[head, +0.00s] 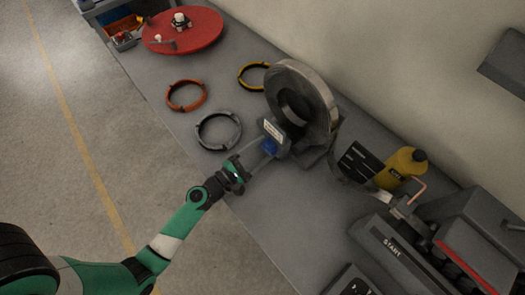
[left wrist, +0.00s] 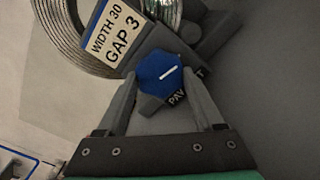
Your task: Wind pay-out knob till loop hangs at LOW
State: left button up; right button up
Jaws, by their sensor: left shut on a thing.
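The blue pay-out knob (head: 269,146) sits low on the front of the coil stand. In the left wrist view the knob (left wrist: 159,73) has a white line tilted slightly up to the right, and part of a "PAY" label shows beside it. My left gripper (head: 264,149) is shut on the knob, with its fingertips on either side. A large metal coil (head: 322,100) stands upright on the stand behind it. A dark panel with white marks (head: 358,160) stands right of the coil. The strip loop near it is too small and dark to tell its height.
A label (left wrist: 109,32) on the stand reads "WIDTH 30 GAP 3". Orange (head: 187,95), grey (head: 218,130) and yellow (head: 241,77) rings lie left of the coil, with a red disc (head: 205,38) beyond.

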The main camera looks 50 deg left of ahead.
pick_arm(q)
jog(key=shift+m, duration=0.6)
jog(key=o, duration=1.4)
jog(key=shift+s, duration=0.1)
jog(key=s+b, duration=0.1)
jog(key=s, duration=1)
jog(key=shift+b, duration=0.4)
jog(key=shift+s, duration=0.25)
